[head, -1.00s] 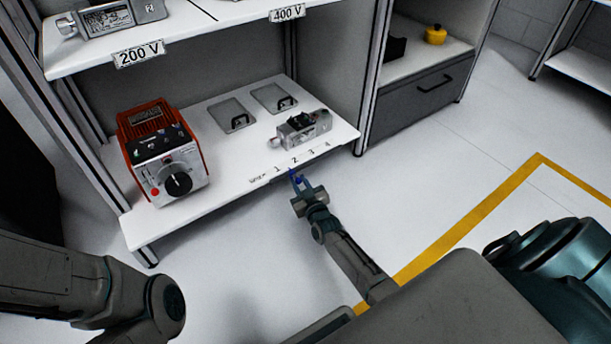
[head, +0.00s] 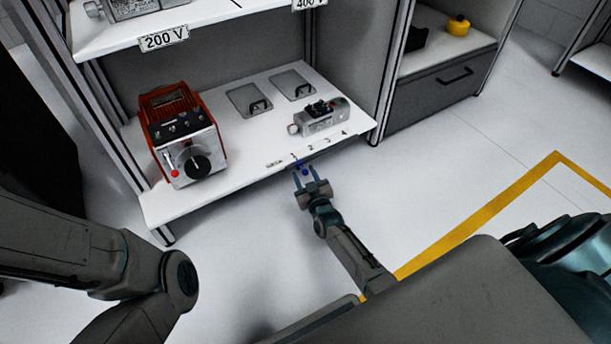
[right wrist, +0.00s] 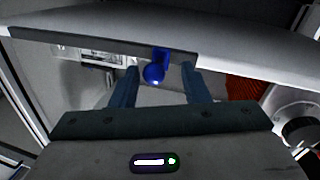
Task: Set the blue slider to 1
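The blue slider (head: 305,171) sits on the front edge of the lower shelf, its upper part at about the printed mark 1 (head: 293,156), left of mark 2. It also shows in the right wrist view as a blue round knob with a tab (right wrist: 154,74). My right gripper (head: 305,174) is open just in front of the shelf edge. In the right wrist view its fingers (right wrist: 158,80) stand on either side of the knob with a gap at each side. My left arm shows at the left of the head view, but its gripper is out of view.
A red and grey device with a black dial (head: 198,166) stands on the lower shelf (head: 240,180) at left. A grey metal unit (head: 320,117) and two handled plates (head: 249,100) are also there. The upper shelf bears a 200 V label (head: 163,39). Floor in front is clear.

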